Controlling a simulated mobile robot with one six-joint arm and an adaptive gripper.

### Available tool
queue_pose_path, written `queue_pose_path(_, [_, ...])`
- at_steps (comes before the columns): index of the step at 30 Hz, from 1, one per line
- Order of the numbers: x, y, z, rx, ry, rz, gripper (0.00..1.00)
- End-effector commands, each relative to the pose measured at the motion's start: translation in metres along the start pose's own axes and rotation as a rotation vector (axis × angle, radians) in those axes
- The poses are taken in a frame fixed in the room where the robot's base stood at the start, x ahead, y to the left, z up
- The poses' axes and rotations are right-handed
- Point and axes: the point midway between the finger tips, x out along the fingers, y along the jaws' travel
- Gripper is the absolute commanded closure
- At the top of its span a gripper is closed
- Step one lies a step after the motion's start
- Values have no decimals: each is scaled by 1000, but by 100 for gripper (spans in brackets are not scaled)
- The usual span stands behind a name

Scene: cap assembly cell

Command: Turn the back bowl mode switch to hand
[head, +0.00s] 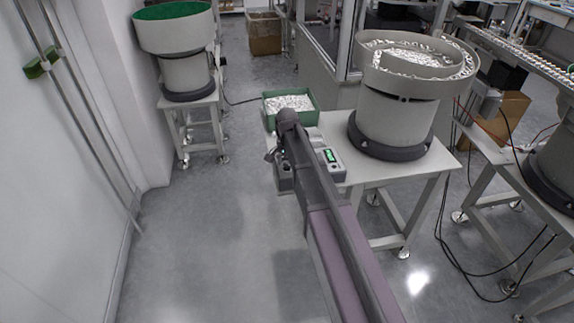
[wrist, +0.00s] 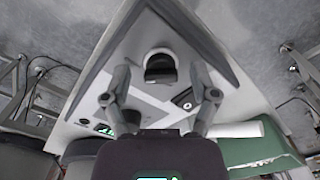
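A grey control box with a lit green display (head: 329,156) sits at the left edge of the bowl feeder's table in the head view. In the wrist view, a round dark knob-like part with a pale collar (wrist: 160,68) shows on a grey panel. A smaller black part with a white mark (wrist: 184,99) lies nearer the right finger. I cannot tell for sure which is the mode switch, or its setting. My gripper (wrist: 163,84) is open, with its fingers spread on either side of the dark part and no visible contact.
A feeder bowl with silver parts (head: 410,60) stands on the table (head: 385,175). A green bin of silver parts (head: 290,104) is at the table's back left. A green-lined bowl (head: 172,25) stands at the back left. The floor left of the table is clear.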

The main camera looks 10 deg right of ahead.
Motion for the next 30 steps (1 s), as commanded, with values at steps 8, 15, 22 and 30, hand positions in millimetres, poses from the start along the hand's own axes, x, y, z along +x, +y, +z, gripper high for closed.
queue_pose_path(8, [0,-1,0,-6,1,-1,24])
queue_pose_path(15, [0,-1,-1,-64,1,-1,24])
queue_pose_path(22, [0,-1,-1,-184,1,-1,24])
queue_pose_path(30, [0,-1,-1,-360,2,-1,24])
